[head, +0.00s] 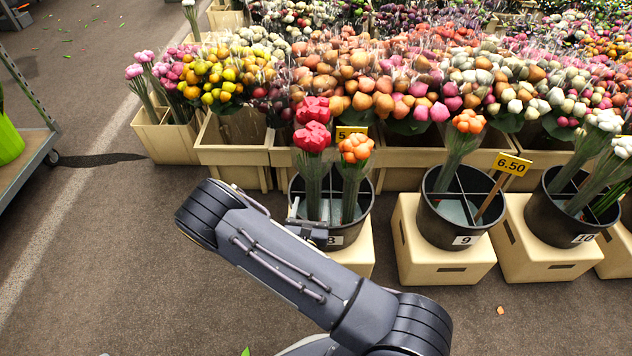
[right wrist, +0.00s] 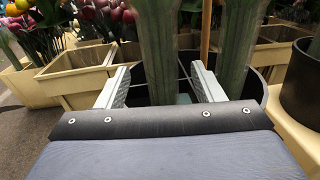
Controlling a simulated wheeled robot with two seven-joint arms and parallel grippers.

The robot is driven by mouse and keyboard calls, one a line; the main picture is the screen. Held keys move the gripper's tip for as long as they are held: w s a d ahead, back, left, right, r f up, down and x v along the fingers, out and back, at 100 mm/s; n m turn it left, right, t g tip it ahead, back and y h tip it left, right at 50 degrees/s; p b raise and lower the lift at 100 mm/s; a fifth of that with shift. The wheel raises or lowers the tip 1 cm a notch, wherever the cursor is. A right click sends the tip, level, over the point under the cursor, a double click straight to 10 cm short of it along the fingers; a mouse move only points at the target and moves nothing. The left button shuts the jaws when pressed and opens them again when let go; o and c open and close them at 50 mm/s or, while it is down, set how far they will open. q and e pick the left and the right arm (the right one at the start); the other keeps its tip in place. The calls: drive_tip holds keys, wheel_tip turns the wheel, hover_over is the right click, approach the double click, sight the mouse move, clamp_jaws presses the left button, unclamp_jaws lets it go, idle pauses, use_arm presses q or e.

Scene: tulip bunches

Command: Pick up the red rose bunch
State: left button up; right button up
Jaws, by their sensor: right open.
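The red rose bunch (head: 312,137) stands upright in the black bucket marked 8 (head: 366,207), left of an orange bunch (head: 356,150) in the same bucket. My right gripper (head: 306,222) is at the front left of this bucket, low against the red bunch's stems, partly hidden by my arm. In the right wrist view its two fingers (right wrist: 160,80) are open. One green stem bundle (right wrist: 157,45), apparently the red bunch's, stands between or just beyond them. A second bundle (right wrist: 240,45) is outside the right finger. The flower heads are out of that view. My left gripper is not in view.
The bucket marked 9 (head: 437,208), with orange flowers, and the bucket marked 10 (head: 548,213) stand to the right on cream crates. A yellow 6.50 sign (head: 512,164) rises from bucket 9. Crates full of flowers are behind. The floor at left (head: 110,240) is clear.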

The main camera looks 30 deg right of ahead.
drive_tip(key=b+x, duration=0.2)
drive_tip(key=x, duration=0.5)
drive_tip(key=shift+w+d+r+b, duration=0.1)
drive_tip(key=shift+r+b, duration=0.05)
drive_tip(key=shift+b, duration=0.15)
drive_tip(key=shift+w+d, duration=0.2)
drive_tip(key=shift+w, duration=0.1)
drive_tip(key=shift+r, duration=0.1)
drive_tip(key=c, duration=1.3)
drive_tip(key=shift+r, duration=0.15)
wheel_tip(320, 180, up, 28)
drive_tip(key=p, duration=1.2)
hover_over(314, 123)
